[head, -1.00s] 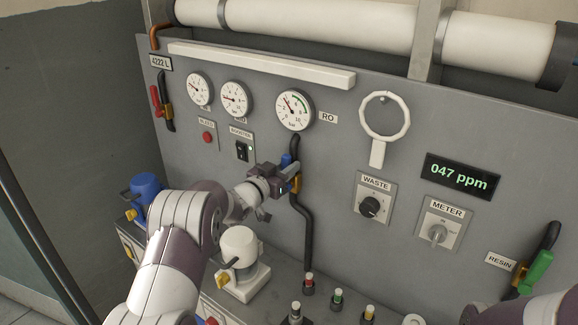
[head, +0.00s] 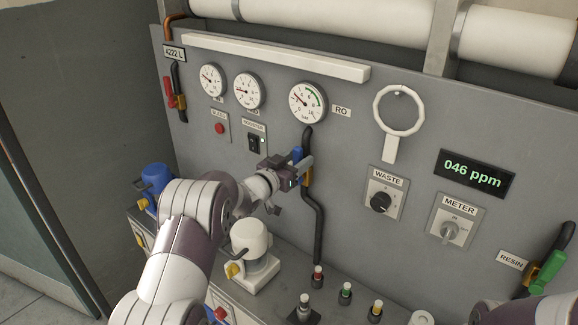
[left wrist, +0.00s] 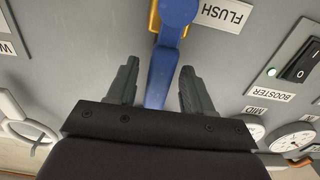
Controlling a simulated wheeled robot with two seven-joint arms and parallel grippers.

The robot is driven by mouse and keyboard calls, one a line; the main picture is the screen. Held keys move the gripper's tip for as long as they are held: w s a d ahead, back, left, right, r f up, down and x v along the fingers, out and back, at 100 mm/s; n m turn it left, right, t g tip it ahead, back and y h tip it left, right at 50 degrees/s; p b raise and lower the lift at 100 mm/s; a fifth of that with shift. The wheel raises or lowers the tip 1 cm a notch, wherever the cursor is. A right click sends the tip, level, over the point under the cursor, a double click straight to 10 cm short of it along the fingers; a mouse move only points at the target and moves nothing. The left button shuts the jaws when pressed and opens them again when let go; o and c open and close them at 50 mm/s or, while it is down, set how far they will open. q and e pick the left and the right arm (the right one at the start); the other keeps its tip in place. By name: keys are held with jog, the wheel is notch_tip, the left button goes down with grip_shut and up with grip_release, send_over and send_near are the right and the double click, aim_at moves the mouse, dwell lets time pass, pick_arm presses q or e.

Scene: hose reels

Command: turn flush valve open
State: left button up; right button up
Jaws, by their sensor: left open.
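The flush valve has a blue lever (head: 297,155) on a brass body, set in a dark pipe below the RO gauge. In the left wrist view the blue lever (left wrist: 162,78) runs down from its round hub, beside the FLUSH label (left wrist: 222,14). My left gripper (head: 299,173) is at the valve. Its two dark fingers (left wrist: 159,72) stand apart, one on each side of the lever, with a gap visible on both sides. In the head view the gripper partly hides the valve body. My right gripper is not in view.
Close by on the panel are the booster switch (head: 254,143), the RO gauge (head: 308,103) and the waste knob (head: 380,202). A white pump (head: 250,245) stands below my left arm. Several small capped fittings line the ledge. The display (head: 474,174) reads 046 ppm.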

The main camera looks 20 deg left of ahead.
pick_arm(q)
jog(key=b+v, duration=0.3)
jog(key=v, duration=0.9)
jog(key=shift+s+a+f, duration=0.1)
jog(key=shift+s+f, duration=0.05)
